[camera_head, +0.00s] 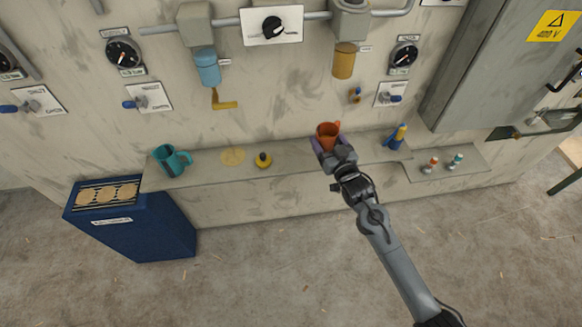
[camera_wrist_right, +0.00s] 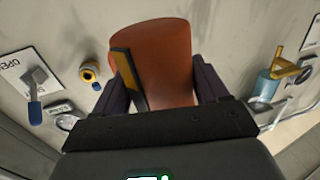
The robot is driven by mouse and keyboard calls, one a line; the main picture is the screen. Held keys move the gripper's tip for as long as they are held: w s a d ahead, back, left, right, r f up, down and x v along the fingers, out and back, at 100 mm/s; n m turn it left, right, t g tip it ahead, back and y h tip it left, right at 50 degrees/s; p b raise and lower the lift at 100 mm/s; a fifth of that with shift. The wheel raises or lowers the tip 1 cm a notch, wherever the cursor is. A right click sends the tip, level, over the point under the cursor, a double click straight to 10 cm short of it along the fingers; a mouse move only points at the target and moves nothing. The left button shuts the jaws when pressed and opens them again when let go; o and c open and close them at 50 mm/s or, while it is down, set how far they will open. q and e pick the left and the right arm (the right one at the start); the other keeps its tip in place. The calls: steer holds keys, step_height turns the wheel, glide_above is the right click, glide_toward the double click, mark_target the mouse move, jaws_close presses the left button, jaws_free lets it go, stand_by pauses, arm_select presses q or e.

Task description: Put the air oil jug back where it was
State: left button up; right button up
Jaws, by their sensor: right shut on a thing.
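An orange jug (camera_head: 328,130) is at the wall ledge (camera_head: 290,152), right of its middle in the head view. My right gripper (camera_head: 330,149) is shut on it from the near side. In the right wrist view the orange jug (camera_wrist_right: 172,60) fills the space between the two dark fingers, and a dark and yellow strip lies along its left part. I cannot tell whether its base touches the ledge. A teal jug (camera_head: 169,162) stands at the ledge's left end. My left gripper is in neither view.
A blue and yellow bottle (camera_head: 396,137) stands right of the jug. A blue bin (camera_head: 130,225) is at the left. An amber bowl (camera_head: 344,62) and a blue bowl (camera_head: 207,68) hang above.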

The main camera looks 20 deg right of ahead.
steer(key=shift+w+a+f+b, duration=0.1)
steer(key=shift+w+f+b, duration=0.15)
steer(key=shift+w+b, duration=0.15)
steer(key=w+a+f+b, duration=0.1)
steer(key=w+a+f, duration=0.1)
steer(key=w+a+f+b, duration=0.2)
steer(key=w, duration=0.1)
steer(key=w+a+f+b, duration=0.1)
steer(key=w+a+f, duration=0.1)
steer(key=w+a, duration=0.1)
steer(key=shift+w+f+b, duration=0.1)
steer(key=shift+f+b, duration=0.1)
steer(key=shift+b, duration=0.1)
steer(key=shift+w+a+f, duration=0.2)
steer(key=shift+w, duration=0.05)
step_height(320, 180, down, 3)
steer(key=shift+f+b, duration=0.15)
steer(key=shift+b, duration=0.75)
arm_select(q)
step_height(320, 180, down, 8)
arm_select(e)
steer(key=shift+f, duration=0.3)
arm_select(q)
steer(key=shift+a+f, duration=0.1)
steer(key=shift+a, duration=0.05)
arm_select(e)
steer(key=shift+f, duration=0.2)
steer(key=o, duration=1.1)
